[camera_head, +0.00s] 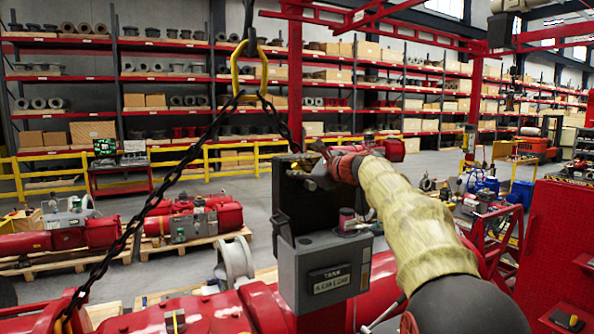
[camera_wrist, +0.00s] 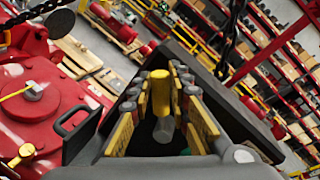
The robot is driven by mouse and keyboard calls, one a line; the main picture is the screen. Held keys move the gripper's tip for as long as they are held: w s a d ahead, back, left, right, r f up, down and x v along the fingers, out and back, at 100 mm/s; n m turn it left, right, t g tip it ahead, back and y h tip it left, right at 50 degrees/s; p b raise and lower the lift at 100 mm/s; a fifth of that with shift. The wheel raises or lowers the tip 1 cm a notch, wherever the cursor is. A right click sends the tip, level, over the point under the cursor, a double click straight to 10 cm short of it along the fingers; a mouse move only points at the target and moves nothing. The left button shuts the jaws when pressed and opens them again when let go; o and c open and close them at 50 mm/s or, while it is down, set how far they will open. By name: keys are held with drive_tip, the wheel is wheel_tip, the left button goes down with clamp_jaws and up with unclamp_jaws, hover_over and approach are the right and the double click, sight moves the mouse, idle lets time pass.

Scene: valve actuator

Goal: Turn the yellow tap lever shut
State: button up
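The yellow tap lever (camera_wrist: 160,92) shows in the wrist view as a short upright yellow bar with a grey part (camera_wrist: 163,130) below it. My gripper (camera_wrist: 164,76) appears open, with one yellow-padded finger on each side of the lever and gaps between. I cannot tell whether either finger touches it. In the head view my gripper (camera_head: 318,167) is at the open top of a dark grey box (camera_head: 325,281) with a labelled front. The lever is hidden there behind the box and my arm.
A black chain (camera_head: 150,203) with a yellow link (camera_head: 249,72) hangs left of the box. Red machinery (camera_head: 200,312) lies below it. A red cabinet (camera_head: 558,245) stands at right. Shelving and yellow railings are far behind.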

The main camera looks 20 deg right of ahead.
drive_tip(key=o, duration=0.3)
drive_tip(key=v, duration=1.2)
drive_tip(key=shift+c, duration=0.2)
